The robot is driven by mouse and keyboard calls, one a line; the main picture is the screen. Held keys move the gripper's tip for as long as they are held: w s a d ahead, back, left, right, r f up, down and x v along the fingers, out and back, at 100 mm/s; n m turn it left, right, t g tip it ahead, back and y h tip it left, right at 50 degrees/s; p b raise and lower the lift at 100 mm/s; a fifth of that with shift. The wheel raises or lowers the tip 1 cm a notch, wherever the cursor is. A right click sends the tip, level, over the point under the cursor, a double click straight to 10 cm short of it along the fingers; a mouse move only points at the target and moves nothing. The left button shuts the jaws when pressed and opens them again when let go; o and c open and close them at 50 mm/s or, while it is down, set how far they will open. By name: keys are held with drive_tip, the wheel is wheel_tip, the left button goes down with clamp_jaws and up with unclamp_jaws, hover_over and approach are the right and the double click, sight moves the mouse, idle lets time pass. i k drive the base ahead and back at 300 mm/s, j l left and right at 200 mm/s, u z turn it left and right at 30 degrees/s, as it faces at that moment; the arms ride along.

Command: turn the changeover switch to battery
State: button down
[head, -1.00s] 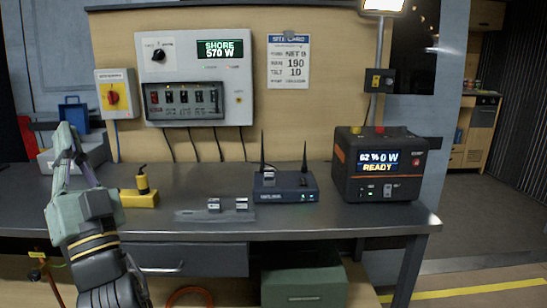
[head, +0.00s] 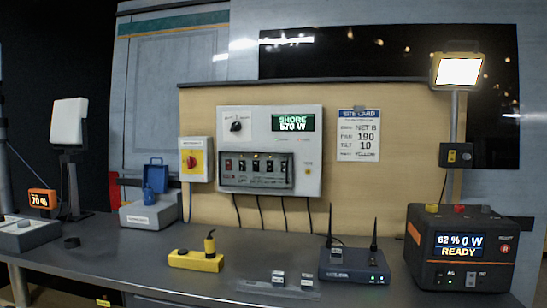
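A white wall panel (head: 313,174) carries a black rotary knob (head: 236,126) at its upper left, with small lettering above it that I cannot read surely. The knob appears to be the changeover switch, its pointer angled up and to the right. The panel's display (head: 293,123) reads SHORE 570 W in green. My gripper is not in view.
A red rotary switch on a yellow plate (head: 193,160) hangs left of the panel, above a grey case (head: 149,213). A yellow block (head: 195,261) and a router (head: 353,265) stand on the bench (head: 130,250).

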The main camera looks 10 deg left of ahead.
sight(237, 125)
drive_tip(key=i+j+z, duration=0.15)
drive_tip(key=j, duration=0.5)
drive_tip(key=j+z, duration=0.2)
drive_tip(key=j, duration=0.5)
drive_tip(key=i+j+z, duration=0.1)
drive_tip(key=i+j, duration=0.65)
drive_tip(key=i, duration=0.05)
